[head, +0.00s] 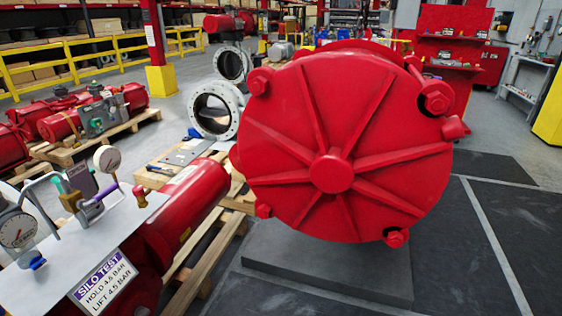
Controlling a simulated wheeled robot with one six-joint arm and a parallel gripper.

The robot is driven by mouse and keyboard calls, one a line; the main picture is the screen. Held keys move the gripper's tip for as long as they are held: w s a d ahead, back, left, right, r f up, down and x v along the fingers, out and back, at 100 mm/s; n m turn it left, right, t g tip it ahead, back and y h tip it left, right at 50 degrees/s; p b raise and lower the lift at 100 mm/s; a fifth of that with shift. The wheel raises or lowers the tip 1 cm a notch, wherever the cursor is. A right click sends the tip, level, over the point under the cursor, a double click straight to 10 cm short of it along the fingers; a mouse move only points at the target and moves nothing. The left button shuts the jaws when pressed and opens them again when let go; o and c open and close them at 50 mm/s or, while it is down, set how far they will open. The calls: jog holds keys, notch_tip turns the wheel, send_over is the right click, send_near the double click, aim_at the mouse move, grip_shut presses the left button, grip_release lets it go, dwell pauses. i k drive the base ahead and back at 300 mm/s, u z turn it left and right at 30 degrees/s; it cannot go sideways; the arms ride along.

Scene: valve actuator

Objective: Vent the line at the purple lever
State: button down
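The purple lever (106,192) is on a small valve (90,208) on the white panel at the left. It slants up and to the right from the valve body. A round white gauge (107,158) stands just behind it on the panel. A second gauge (18,230) stands at the left edge, with a blue part (32,260) below it. A green part (61,184) and a brass-coloured fitting (70,201) are left of the lever. My gripper is not in view.
A sign (103,280) reading "SILO TEST" hangs at the panel's front. A red cylinder (185,215) lies beside the panel. A large red ribbed actuator (350,120) fills the middle, above a dark slab (330,270). Open dark floor (450,270) lies at right.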

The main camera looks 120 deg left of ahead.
aim_at(82, 204)
jog(key=u, duration=3.55)
jog(key=i, duration=0.4)
jog(key=u, duration=1.35)
